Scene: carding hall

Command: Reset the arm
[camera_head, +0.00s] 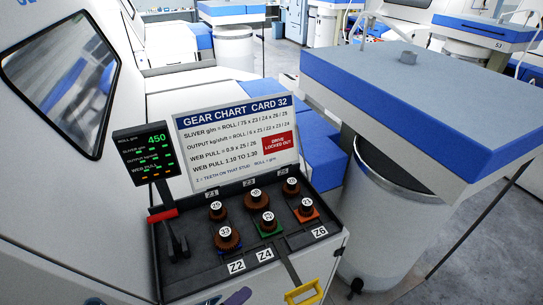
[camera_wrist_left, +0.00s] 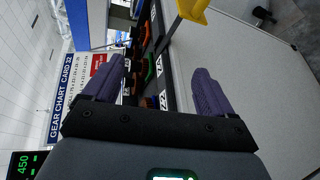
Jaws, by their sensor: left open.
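My left gripper (camera_head: 224,299) shows only as purple fingertips at the bottom edge of the head view, just in front of the gear box (camera_head: 183,290). In the left wrist view the gripper (camera_wrist_left: 155,88) is open, its two purple fingers wide apart with nothing held between them. The box front and its labels show beyond the fingers. Brown numbered gears (camera_head: 227,238) stand on studs in the box, with labels Z2, Z4 and Z6 along its front. My right gripper is in neither view.
A yellow handle (camera_head: 303,292) sticks out at the box front, close to the left gripper; it also shows in the wrist view (camera_wrist_left: 192,10). A red-handled lever (camera_head: 163,215), a display (camera_head: 146,152) and a gear chart card (camera_head: 238,145) stand at the box. A blue-edged machine head (camera_head: 420,85) overhangs a can (camera_head: 378,240) at right.

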